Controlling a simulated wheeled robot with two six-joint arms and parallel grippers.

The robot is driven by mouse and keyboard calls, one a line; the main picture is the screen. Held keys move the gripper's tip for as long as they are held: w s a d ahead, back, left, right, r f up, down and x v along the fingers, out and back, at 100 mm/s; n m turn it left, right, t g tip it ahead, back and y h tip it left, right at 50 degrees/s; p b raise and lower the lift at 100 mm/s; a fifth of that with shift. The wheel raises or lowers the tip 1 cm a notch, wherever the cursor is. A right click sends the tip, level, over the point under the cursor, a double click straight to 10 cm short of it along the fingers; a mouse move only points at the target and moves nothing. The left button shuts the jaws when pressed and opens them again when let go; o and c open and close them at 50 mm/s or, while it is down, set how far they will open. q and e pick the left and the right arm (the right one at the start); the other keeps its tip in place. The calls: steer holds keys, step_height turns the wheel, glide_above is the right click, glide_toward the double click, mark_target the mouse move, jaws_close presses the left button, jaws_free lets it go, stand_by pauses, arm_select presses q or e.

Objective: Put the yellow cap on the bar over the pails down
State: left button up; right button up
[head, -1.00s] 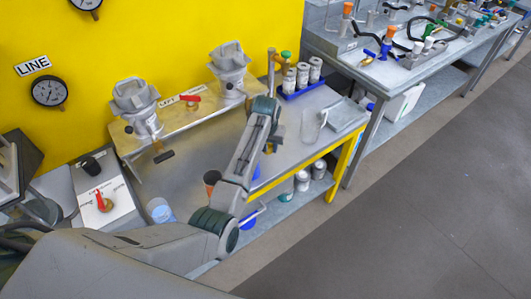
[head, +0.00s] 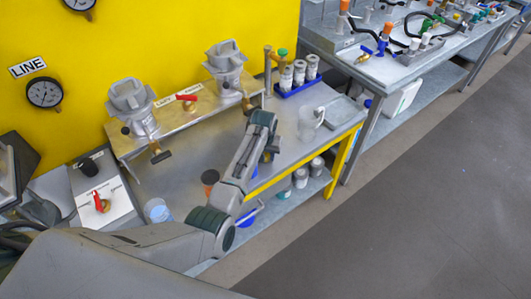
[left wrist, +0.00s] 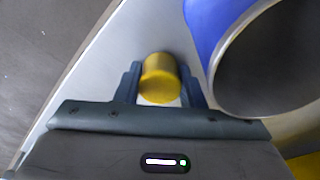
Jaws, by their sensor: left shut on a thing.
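The yellow cap (left wrist: 160,78) is between the two fingers of my left gripper (left wrist: 160,84) in the left wrist view, and the fingers are shut on it. In the head view the left gripper (head: 268,150) is small and mostly hidden by my own forearm; I cannot make out the cap there. I cannot make out the bar clearly. My right gripper is not in view.
The steel bench (head: 185,180) with yellow legs carries two grey valve fittings (head: 130,103), a blue rack (head: 297,88) of white-topped jars and a clear jug (head: 308,124). Several jars stand on its lower shelf (head: 283,208). The floor (head: 420,210) at right is clear.

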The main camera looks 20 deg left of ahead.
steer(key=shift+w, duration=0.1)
arm_select(q)
steer(key=o, duration=1.1)
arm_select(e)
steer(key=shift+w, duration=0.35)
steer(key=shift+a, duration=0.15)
arm_select(q)
steer(key=shift+r, duration=0.5)
steer(key=shift+s+r+b, duration=0.3)
steer(key=shift+r, duration=1.7)
steer(key=shift+s+r+b, duration=0.25)
steer(key=shift+s+r, duration=0.05)
steer(key=shift+r, duration=1.7)
steer(key=shift+s+r+b, duration=0.3)
steer(key=shift+r, duration=1.7)
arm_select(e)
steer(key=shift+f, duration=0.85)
arm_select(q)
steer(key=shift+f, duration=0.1)
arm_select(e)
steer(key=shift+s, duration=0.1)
